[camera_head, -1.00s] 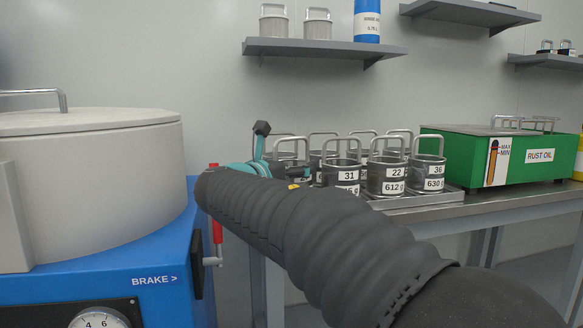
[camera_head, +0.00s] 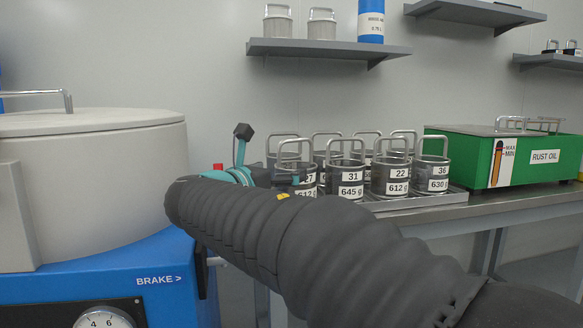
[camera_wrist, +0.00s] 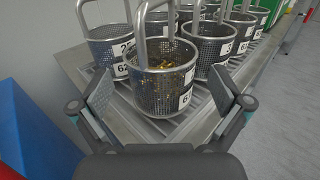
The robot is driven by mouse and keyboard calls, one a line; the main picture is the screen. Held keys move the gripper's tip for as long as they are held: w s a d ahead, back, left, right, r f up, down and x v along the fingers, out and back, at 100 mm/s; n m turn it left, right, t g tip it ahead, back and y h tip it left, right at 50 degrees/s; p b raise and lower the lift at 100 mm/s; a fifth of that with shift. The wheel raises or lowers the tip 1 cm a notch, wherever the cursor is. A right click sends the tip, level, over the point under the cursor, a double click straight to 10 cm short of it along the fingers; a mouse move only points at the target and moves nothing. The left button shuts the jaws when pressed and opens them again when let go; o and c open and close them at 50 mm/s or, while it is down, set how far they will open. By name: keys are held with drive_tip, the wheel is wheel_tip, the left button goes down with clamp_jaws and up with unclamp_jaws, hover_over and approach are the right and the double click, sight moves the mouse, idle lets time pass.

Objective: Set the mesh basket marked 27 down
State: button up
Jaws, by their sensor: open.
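The mesh basket marked 27 (camera_head: 306,190) stands upright at the near left end of the tray (camera_head: 425,203) in the head view. Its label reads 27 above 612 g. In the wrist view the nearest basket (camera_wrist: 160,85), which matches it, rests on the ribbed tray (camera_wrist: 75,62) with its handle up and gold-coloured parts inside. My gripper (camera_wrist: 161,92) is open, one finger on each side of this basket with gaps between. In the head view my sleeved arm hides most of the gripper.
Several other handled baskets, including 31 (camera_head: 346,183), 22 (camera_head: 390,180) and 36 (camera_head: 432,178), crowd the tray. The green rust oil tank (camera_head: 478,155) stands to the right. A blue machine with a grey lid (camera_head: 90,122) is at the left. Shelves hang above.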

drive_tip(key=v, duration=0.6)
drive_tip(key=s+d+f+m+g+y, duration=0.1)
drive_tip(key=s+d+f+m+g, duration=0.3)
drive_tip(key=s+d+f+m, duration=0.55)
drive_tip(key=s+d+f+m+g+y, duration=0.2)
drive_tip(key=d+f+m+g, duration=0.4)
drive_tip(key=d, duration=0.8)
drive_tip(key=s+d+f+m+y, duration=0.1)
drive_tip(key=s+f+m+y, duration=0.4)
drive_tip(key=s+f+m, duration=0.8)
drive_tip(key=shift+s+d+m+y, duration=0.25)
drive_tip(key=shift+s+m+y, duration=0.15)
drive_tip(key=shift+s+m, duration=0.4)
drive_tip(key=shift+w, duration=0.15)
